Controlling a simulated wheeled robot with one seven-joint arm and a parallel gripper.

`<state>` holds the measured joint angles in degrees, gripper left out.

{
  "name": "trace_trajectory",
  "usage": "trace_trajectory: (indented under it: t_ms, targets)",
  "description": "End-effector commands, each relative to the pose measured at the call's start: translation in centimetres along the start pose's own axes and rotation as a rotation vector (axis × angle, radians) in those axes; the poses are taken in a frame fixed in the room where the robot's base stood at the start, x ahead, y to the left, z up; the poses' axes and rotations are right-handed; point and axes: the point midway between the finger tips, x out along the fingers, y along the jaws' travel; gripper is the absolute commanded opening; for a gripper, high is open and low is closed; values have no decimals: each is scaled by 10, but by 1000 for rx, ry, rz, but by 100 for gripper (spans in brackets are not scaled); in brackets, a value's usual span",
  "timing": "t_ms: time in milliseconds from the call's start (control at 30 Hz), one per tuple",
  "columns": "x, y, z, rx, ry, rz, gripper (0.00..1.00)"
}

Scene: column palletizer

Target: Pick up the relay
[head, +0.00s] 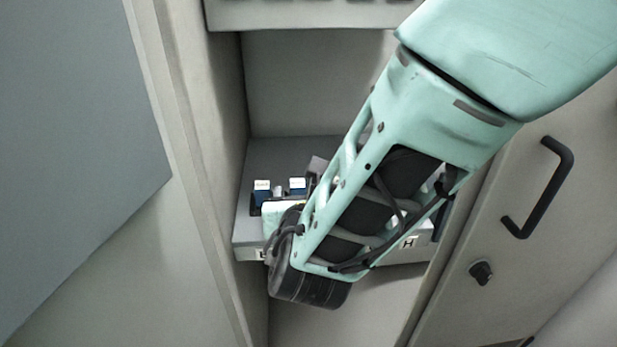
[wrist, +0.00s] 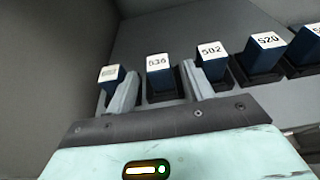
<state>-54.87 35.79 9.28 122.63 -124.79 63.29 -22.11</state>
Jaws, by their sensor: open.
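Several blue relays with white labelled tops stand in black sockets in a row in the wrist view. The relay marked 536 (wrist: 161,88) stands between the two grey fingers of my gripper (wrist: 159,76). My gripper is open; I cannot tell whether either finger touches that relay. The relay marked 502 (wrist: 214,69) is just right of the right finger, and another relay (wrist: 111,76) is by the left finger. The relay marked 520 (wrist: 264,57) is farther right. In the head view two relays (head: 262,193) (head: 297,187) show left of my arm, which hides the rest of the row.
The relays stand on a grey shelf (head: 262,153) inside a narrow cabinet bay, with letter labels on its front edge. A side wall (head: 215,130) is close on the left. On the right is a panel with a black handle (head: 563,190) and a knob (head: 481,272).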

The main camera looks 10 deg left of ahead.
Motion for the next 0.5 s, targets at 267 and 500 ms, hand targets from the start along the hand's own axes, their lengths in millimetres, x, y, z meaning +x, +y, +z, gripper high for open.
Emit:
trace_trajectory:
  t_ms: [267,500]
  targets:
    - [31,0,0,1,1,0,53]
    - [32,0,0,1,1,1,50]
